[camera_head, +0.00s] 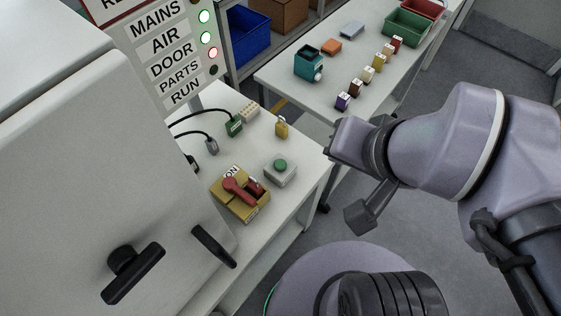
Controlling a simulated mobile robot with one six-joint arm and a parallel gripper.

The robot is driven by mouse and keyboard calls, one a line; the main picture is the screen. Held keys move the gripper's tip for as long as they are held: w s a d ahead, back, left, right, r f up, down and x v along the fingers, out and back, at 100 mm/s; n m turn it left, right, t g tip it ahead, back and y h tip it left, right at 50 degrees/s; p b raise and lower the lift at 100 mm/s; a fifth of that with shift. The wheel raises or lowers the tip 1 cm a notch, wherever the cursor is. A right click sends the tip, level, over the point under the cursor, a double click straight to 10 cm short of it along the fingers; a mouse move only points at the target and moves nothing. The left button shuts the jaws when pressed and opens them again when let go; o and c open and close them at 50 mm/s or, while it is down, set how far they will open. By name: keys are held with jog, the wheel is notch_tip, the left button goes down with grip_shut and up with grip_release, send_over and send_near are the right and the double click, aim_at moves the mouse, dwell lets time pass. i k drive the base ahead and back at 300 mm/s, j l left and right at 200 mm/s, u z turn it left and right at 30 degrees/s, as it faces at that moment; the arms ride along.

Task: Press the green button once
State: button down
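The green button (281,164) is a round cap on top of a small light-grey box (280,177). The box sits near the right edge of the white bench (300,150), at the middle of the picture. My gripper (347,182) is to the right of the button box, beyond the bench edge in the picture. Its two dark fingers are spread apart with nothing visible between them. The gripper is clear of the button, and nothing hides the button.
A yellow switch box (240,208) with a red handle stands left of the button. A yellow padlock (282,128) and cabled connectors (234,124) lie behind it. A grey cabinet (90,180) fills the left. A second table (300,95) holds small blocks and bins.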

aim_at(279, 165)
jog(key=k+j, duration=0.3)
jog(key=j, duration=0.15)
jog(key=k+j+z, duration=0.15)
jog(key=k+j, duration=0.2)
